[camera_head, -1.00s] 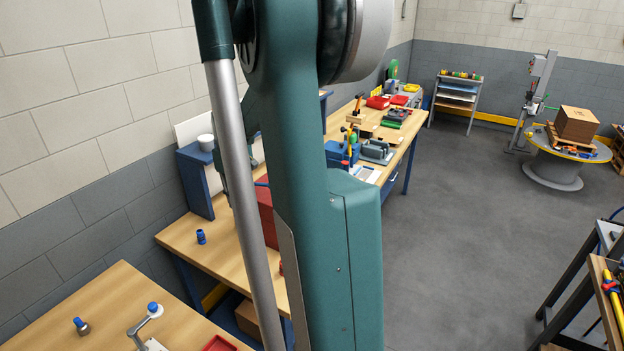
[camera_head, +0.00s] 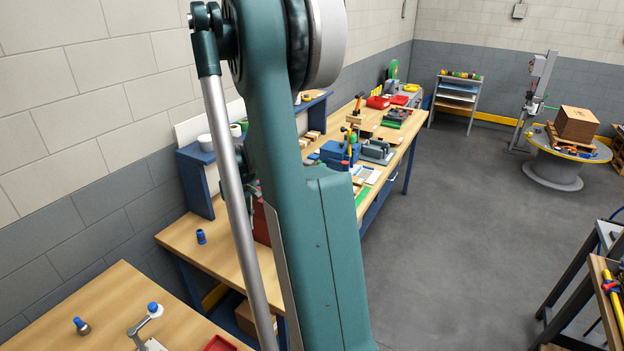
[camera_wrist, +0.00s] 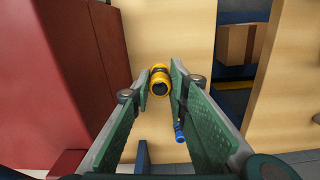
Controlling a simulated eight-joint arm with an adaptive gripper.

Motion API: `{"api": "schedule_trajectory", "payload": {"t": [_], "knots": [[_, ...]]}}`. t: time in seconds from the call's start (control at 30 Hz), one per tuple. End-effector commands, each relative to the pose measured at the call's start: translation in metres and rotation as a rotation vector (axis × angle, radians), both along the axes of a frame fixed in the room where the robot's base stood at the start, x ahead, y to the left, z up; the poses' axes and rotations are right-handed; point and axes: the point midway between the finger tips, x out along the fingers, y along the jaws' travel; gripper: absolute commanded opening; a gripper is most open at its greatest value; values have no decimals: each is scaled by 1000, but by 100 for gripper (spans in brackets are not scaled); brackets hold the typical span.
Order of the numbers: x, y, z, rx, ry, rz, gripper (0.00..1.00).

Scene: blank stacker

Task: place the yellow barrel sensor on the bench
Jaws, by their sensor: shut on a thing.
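The yellow barrel sensor (camera_wrist: 160,80) shows in the wrist view as a short yellow cylinder with a dark round end. It sits between the fingertips of my gripper (camera_wrist: 158,88), which is shut on it. The pale wooden bench (camera_wrist: 190,25) lies below and beyond it in the wrist view; I cannot tell whether the sensor touches it. In the head view the bench (camera_head: 222,262) runs along the wall, and my arm hides the gripper and the sensor.
A large red box (camera_wrist: 60,70) stands close on the left in the wrist view. A blue fitting (camera_wrist: 179,132) shows beside the right finger. A cardboard box (camera_wrist: 242,44) sits lower, in the gap between benches.

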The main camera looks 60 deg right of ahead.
Motion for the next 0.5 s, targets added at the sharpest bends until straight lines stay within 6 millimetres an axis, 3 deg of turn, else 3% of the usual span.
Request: {"api": "schedule_trajectory", "payload": {"t": [0.5], "knots": [[0, -1, 3, 0, 0, 34, 5]]}}
